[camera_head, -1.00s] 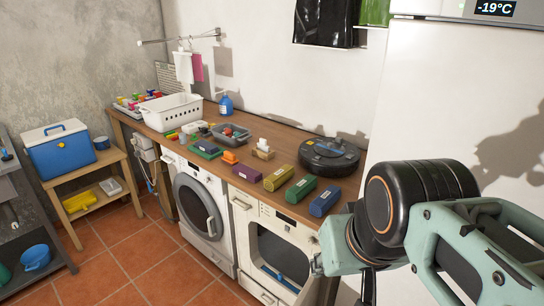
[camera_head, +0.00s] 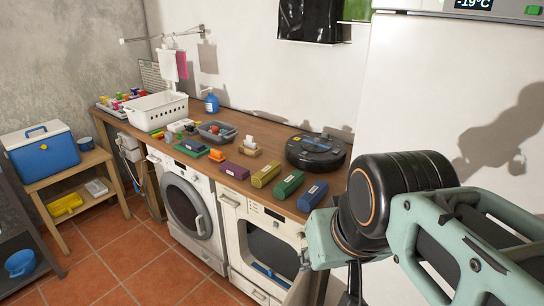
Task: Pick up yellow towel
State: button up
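A row of labelled, rolled or block-shaped bundles lies along the front of the wooden counter (camera_head: 330,138). The yellow one, which I take for the yellow towel (camera_head: 266,175), lies between a purple bundle (camera_head: 233,170) and a green bundle (camera_head: 289,184). A blue bundle (camera_head: 312,195) lies at the right end. The yellow one is fully visible and nothing of mine touches it. My arm fills the lower right, right of the row. My gripper's fingers do not show.
A round black robot vacuum (camera_head: 316,151) lies behind the bundles. A white basket (camera_head: 157,111), a grey tub (camera_head: 216,131) and a blue bottle (camera_head: 211,101) stand further left. A washing machine (camera_head: 188,210) and an open-fronted appliance (camera_head: 268,245) are below. A white fridge (camera_head: 440,100) stands right.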

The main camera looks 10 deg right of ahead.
aim_at(260, 179)
jog(key=k+j+z, duration=0.1)
jog(key=j, duration=0.25)
jog(key=k+j, duration=0.15)
jog(key=j, duration=0.2)
jog(key=k+j+z, duration=0.15)
jog(key=j, duration=0.2)
jog(key=j+z, duration=0.3)
jog(key=j, duration=0.45)
jog(key=j+z, duration=0.3)
jog(key=j, duration=0.45)
jog(key=i+j+z, duration=0.15)
jog(key=j, duration=0.2)
jog(key=i+j+z, duration=0.15)
jog(key=j, duration=0.25)
jog(key=i+j+z, duration=0.15)
jog(key=i+j, duration=0.2)
jog(key=i+j+z, duration=0.2)
jog(key=i+j, duration=0.15)
jog(key=j, duration=0.2)
